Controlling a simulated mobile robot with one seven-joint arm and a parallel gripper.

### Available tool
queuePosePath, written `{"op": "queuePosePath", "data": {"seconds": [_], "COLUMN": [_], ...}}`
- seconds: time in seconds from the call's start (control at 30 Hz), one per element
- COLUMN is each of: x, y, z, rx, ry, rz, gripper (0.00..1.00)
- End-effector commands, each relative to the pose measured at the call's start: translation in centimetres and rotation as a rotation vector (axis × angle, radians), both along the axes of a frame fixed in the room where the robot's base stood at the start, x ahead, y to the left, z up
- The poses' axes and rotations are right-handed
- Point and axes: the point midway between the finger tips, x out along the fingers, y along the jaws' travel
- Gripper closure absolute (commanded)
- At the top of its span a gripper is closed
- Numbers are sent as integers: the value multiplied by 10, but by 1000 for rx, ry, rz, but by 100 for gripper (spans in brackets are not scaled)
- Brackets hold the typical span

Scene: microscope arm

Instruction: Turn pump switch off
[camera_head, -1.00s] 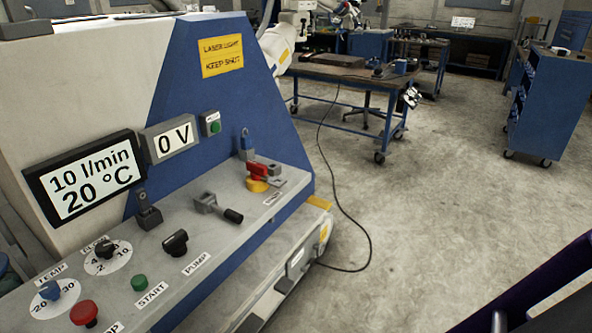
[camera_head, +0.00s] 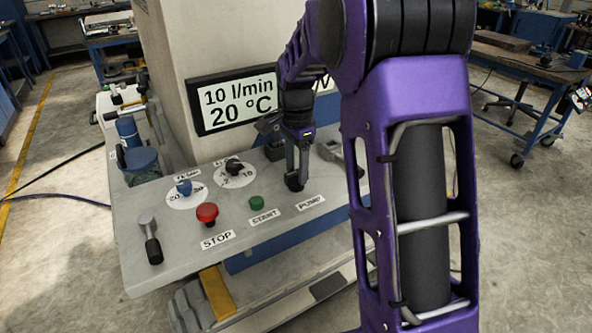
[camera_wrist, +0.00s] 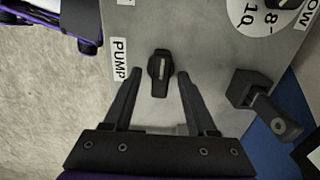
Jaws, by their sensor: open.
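The pump switch is a black rotary knob with a pale line on top. It shows in the wrist view (camera_wrist: 160,68) between my fingertips, its long axis running up and down the picture, with the PUMP label (camera_wrist: 120,58) to its left. In the head view the knob (camera_head: 294,183) sits on the grey panel above the PUMP label, partly covered by my fingers. My gripper (camera_head: 297,170) points down at it. In the wrist view my gripper (camera_wrist: 159,74) is open, one finger on each side of the knob, with a visible gap on both sides.
A green START button (camera_head: 257,202), red STOP button (camera_head: 207,213) and dials are left of the pump knob. A black lever (camera_wrist: 262,100) stands to the right in the wrist view. The display (camera_head: 237,104) rises behind the panel.

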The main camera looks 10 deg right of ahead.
Motion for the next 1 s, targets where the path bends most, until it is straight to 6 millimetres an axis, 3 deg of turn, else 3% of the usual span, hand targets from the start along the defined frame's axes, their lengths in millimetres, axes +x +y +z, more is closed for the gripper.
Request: {"op": "queuePosePath", "data": {"seconds": [0.33,0.67,1.0], "x": [0,0,0], "y": [0,0,0], "z": [-5,-5,-4], "rx": [0,0,0], "ry": [-1,-1,0], "rz": [0,0,10], "gripper": [43,100,100]}}
